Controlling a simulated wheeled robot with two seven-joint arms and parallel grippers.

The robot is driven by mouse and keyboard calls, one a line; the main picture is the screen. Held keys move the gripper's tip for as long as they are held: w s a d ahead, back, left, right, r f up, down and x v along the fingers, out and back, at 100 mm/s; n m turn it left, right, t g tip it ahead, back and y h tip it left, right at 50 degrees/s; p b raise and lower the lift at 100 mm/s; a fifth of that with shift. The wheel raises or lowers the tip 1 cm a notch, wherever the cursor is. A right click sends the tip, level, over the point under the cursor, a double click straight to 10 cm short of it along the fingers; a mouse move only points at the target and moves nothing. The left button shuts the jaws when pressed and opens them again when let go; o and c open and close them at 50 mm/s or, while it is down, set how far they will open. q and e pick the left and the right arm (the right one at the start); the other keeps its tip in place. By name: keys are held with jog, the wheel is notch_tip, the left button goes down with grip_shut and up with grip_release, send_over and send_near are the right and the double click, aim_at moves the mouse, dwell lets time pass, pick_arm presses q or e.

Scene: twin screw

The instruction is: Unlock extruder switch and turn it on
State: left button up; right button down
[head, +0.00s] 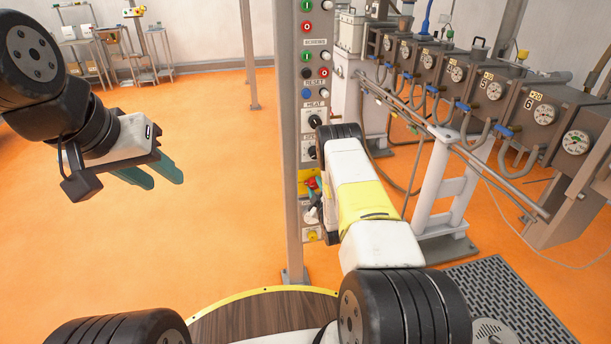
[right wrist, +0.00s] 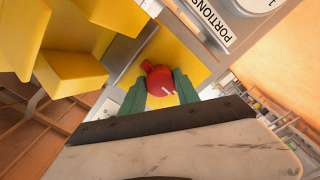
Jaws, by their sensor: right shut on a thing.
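The red extruder switch (head: 311,183) sits on a yellow plate low on the grey control column (head: 293,130). In the right wrist view the red switch (right wrist: 160,80) lies between the two green fingers of my right gripper (right wrist: 161,88), which is shut on it. A short white mark shows on its face. In the head view, my right wrist partly covers the switch and hides most of the fingers. My left gripper (head: 160,176) hangs in free space at the left, its green fingers apart and empty, well away from the column.
Above the switch are dark HEAT dials (head: 315,121) and several coloured buttons. Below it is a light knob (head: 312,215). The right wrist view shows yellow blocks (right wrist: 75,74) close on the left. Machinery with gauges (head: 544,115) stands at right.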

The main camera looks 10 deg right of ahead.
jog(key=m, duration=0.4)
jog(key=shift+m, duration=0.3)
jog(key=m, duration=0.9)
jog(key=shift+m, duration=1.9)
jog(key=c, duration=0.9)
grip_release()
